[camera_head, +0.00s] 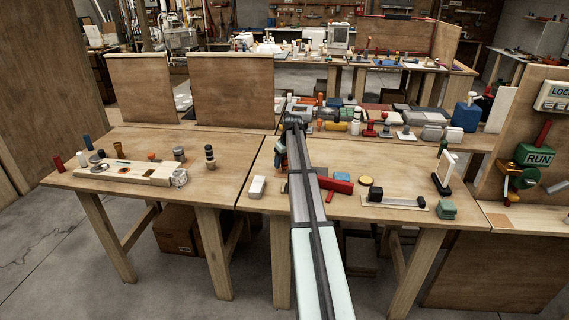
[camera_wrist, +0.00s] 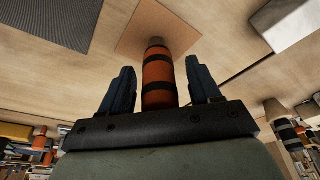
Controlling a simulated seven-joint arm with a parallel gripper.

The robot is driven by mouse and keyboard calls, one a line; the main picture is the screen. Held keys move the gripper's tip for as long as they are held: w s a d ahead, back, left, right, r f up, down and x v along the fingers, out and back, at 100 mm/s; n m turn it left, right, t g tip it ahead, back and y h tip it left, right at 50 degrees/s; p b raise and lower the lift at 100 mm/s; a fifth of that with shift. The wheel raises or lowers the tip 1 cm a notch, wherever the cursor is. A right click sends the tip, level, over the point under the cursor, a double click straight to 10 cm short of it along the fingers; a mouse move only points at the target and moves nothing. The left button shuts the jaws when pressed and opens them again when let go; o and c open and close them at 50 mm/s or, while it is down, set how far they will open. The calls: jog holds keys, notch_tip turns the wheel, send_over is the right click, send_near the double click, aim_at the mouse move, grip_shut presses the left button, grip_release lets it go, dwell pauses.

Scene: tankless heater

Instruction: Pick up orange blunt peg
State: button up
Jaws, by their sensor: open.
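The orange blunt peg (camera_wrist: 157,82) has black bands and a grey end, and shows in the wrist view between the two dark blue fingers of my gripper (camera_wrist: 158,66). The fingers are open, one on each side of the peg, with a visible gap on both sides. The peg's grey end is near an orange-brown square patch (camera_wrist: 133,38) on the wooden table. Its lower part in the picture is hidden by my gripper's dark palm. In the head view my arm reaches over the right-hand front table (camera_head: 230,197), and I cannot make out the peg there.
The wrist view shows a dark grey mat (camera_wrist: 48,20), a white block (camera_wrist: 287,22) and a banded dark peg (camera_wrist: 287,130). In the head view a red block (camera_head: 336,186), a white block (camera_head: 257,187) and a yellow disc (camera_head: 367,181) lie near my arm.

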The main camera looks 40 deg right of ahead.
jog(key=shift+f, duration=0.25)
grip_shut()
dwell(0.4)
